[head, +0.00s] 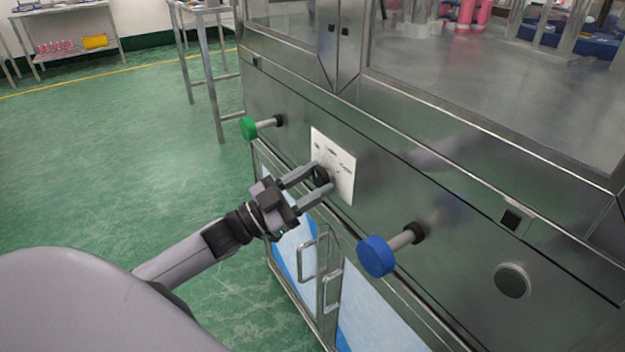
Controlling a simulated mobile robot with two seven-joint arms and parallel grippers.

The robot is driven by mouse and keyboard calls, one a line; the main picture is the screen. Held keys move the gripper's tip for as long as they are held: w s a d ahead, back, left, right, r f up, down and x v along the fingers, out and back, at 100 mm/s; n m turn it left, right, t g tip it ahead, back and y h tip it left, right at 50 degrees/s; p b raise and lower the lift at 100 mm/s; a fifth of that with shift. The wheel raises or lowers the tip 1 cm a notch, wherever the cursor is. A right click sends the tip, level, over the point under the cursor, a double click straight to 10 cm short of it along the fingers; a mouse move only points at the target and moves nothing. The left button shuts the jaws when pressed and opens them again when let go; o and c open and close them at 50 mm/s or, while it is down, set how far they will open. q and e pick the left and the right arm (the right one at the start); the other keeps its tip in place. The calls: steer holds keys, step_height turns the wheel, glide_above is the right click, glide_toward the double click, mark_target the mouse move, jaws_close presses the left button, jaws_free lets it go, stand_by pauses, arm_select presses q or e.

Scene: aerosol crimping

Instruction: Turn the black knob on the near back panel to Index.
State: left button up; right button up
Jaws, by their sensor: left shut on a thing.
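The black knob (321,176) sits on a white label plate (342,166) fixed to the steel panel of the machine. The plate has small dark markings that are too small to read, so I cannot tell which position the knob points to. My left gripper (319,182) reaches in from the left and is shut on the knob, one finger above it and one below. The fingers partly cover the knob and the left part of the plate. My right gripper is not in view.
A green knob on a rod (249,127) sticks out to the left of the plate. A larger blue knob on a rod (377,256) sticks out to the lower right. Cabinet doors with metal handles (312,258) are below. Green floor (110,150) lies open at left.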

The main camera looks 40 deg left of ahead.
arm_select(q)
steer(key=shift+m+g+h, duration=0.3)
steer(key=shift+m, duration=0.5)
steer(key=m+g+p, duration=0.1)
steer(key=m, duration=0.2)
steer(key=m+g+h, duration=0.1)
steer(key=m, duration=0.2)
steer(key=shift+a+r+p, duration=0.1)
steer(key=shift+p, duration=0.25)
steer(key=shift+m, duration=0.3)
steer(key=o, duration=1.1)
steer(key=shift+c, duration=0.2)
steer(key=shift+a, duration=0.1)
steer(key=v, duration=0.7)
steer(key=shift+g+h, duration=0.3)
steer(key=shift+g, duration=0.1)
